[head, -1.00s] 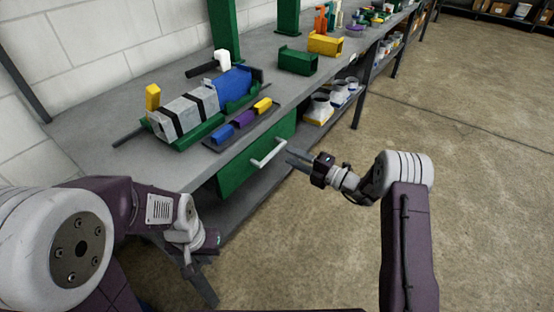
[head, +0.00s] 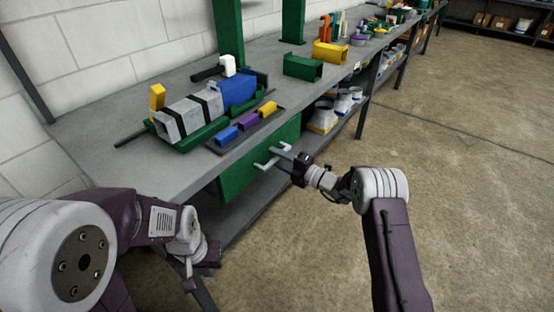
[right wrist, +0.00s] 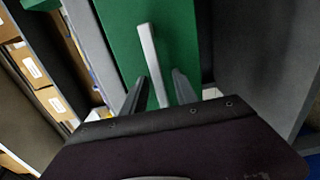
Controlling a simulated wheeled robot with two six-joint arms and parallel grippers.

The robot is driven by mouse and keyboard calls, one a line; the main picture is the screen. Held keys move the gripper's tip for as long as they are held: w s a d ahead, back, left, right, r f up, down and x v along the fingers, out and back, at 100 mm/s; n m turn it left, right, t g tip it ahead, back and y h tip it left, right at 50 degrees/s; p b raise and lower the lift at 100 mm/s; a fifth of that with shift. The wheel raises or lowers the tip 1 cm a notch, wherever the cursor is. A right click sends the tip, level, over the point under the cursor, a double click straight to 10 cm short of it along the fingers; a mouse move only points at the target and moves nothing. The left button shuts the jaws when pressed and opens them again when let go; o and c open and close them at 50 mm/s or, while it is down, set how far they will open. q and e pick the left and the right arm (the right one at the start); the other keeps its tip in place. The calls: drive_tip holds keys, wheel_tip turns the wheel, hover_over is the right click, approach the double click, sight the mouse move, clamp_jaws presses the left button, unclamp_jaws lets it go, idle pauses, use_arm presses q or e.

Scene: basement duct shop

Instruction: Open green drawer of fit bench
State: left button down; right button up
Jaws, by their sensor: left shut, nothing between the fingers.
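The green drawer (head: 238,180) sits under the top of the fit bench (head: 97,122), and its front looks closed. Its pale bar handle (head: 262,163) stands out from the front. My right gripper (head: 281,151) is at the handle's far end. In the right wrist view the handle (right wrist: 152,62) runs between the two open fingers (right wrist: 158,92) of that gripper, with a gap visible beside it; I cannot tell whether a finger touches it. My left gripper (head: 202,292) is shut and empty, low at the bench's near end, apart from the drawer.
On the bench lie a grey-and-blue duct piece (head: 190,113) in a green cradle and a dark tray with small coloured blocks (head: 247,122). A lower shelf holds pale containers (head: 323,117). The concrete floor (head: 470,190) to the right is open.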

clamp_jaws()
idle(1.4)
